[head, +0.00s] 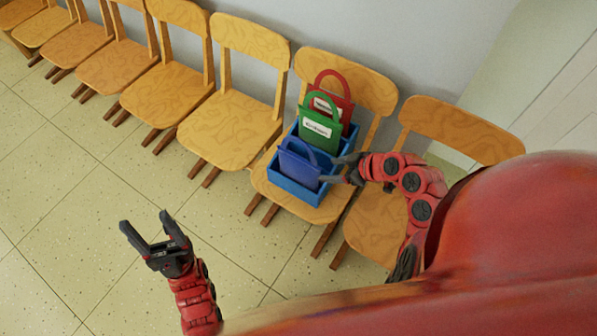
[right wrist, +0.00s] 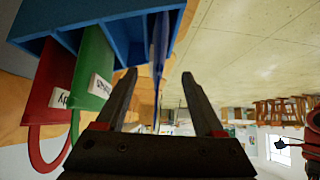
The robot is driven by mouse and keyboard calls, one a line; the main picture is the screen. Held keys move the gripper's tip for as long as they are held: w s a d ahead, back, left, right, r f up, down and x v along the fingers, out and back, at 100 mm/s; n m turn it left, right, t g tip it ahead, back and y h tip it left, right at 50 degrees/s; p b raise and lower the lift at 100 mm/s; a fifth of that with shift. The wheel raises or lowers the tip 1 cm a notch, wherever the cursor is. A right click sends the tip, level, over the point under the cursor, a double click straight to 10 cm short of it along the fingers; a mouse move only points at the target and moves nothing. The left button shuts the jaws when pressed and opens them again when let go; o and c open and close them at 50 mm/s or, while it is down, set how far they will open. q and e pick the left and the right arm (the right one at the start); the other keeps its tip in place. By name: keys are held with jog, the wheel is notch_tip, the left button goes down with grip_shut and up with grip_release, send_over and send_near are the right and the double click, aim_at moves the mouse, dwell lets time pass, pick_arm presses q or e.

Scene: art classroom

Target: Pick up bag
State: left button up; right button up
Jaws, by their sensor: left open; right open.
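A blue bag (head: 299,166), a green bag (head: 318,129) with a white label and a red bag (head: 334,98) stand upright in a blue divided box (head: 297,193) on a wooden chair. My right gripper (head: 337,170) is open at the right side of the blue bag. In the right wrist view, the blue bag (right wrist: 158,50) shows edge-on beyond and between the open fingers (right wrist: 162,92); contact cannot be told. The green bag (right wrist: 92,70) and red bag (right wrist: 55,85) show there to the left. My left gripper (head: 150,232) is open and empty over the floor.
A row of wooden chairs (head: 232,120) runs along the wall to the upper left. Another chair (head: 450,130) stands just right of the box's chair, partly hidden by my right arm. The tiled floor (head: 80,190) in front of the chairs is clear.

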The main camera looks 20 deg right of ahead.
aim_at(303, 169)
jog(key=x, duration=0.7)
jog(key=shift+w+a+f, duration=0.15)
jog(key=shift+w+f, duration=0.05)
jog(key=x, duration=0.5)
jog(key=shift+w+a+r, duration=0.15)
jog(key=shift+w+r, duration=0.1)
jog(key=shift+w, duration=0.05)
jog(key=shift+c, duration=0.3)
grip_shut()
